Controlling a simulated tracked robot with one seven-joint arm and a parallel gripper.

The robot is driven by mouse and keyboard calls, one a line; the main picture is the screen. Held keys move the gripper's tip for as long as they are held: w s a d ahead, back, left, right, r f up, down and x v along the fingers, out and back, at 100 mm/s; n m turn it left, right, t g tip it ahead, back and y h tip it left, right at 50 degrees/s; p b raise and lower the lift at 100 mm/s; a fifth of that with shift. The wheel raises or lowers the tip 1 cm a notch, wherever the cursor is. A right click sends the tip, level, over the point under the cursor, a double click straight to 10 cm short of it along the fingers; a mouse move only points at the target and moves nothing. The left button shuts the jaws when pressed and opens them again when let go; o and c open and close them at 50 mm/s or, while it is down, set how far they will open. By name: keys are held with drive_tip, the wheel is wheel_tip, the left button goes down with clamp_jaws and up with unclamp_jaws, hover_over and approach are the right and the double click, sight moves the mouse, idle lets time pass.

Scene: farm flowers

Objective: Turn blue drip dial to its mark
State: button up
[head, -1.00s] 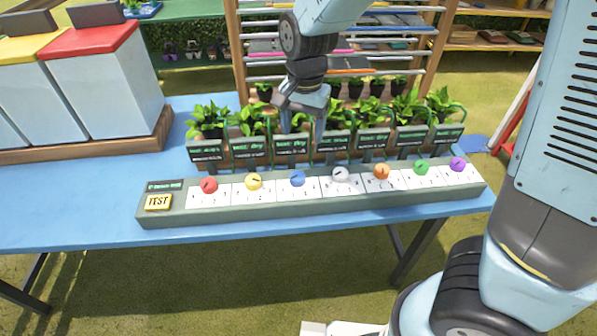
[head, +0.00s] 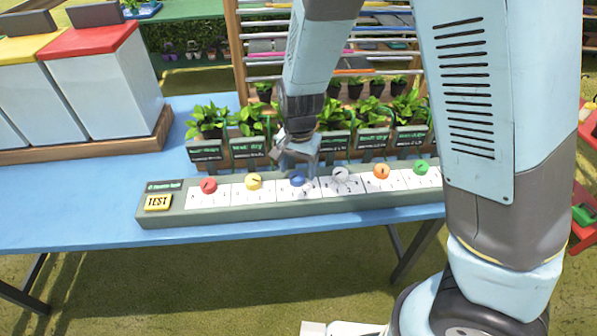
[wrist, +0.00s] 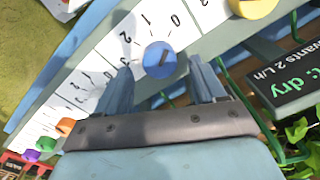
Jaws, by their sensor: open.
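The blue dial (head: 297,180) sits on the grey control strip (head: 230,213), third from the left. In the wrist view the blue dial (wrist: 159,59) lies between my two fingers, with a dark pointer slot slanting up to the right. White scale plates with numbers, 0 and 2 among them, lie beside it. My gripper (head: 297,166) is open just above the dial in the head view; its fingers (wrist: 161,72) flank the dial in the wrist view, with a gap on each side. Contact cannot be told. The sign behind the blue dial is hidden by my gripper in the head view.
The yellow dial (head: 253,181) and white dial (head: 340,174) flank the blue one. Red (head: 208,185), orange (head: 381,172) and green (head: 421,167) dials and a TEST button (head: 158,202) share the strip. Potted plants with signs stand close behind.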

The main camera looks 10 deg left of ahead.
drive_tip(key=shift+f, duration=1)
drive_tip(key=c, duration=1)
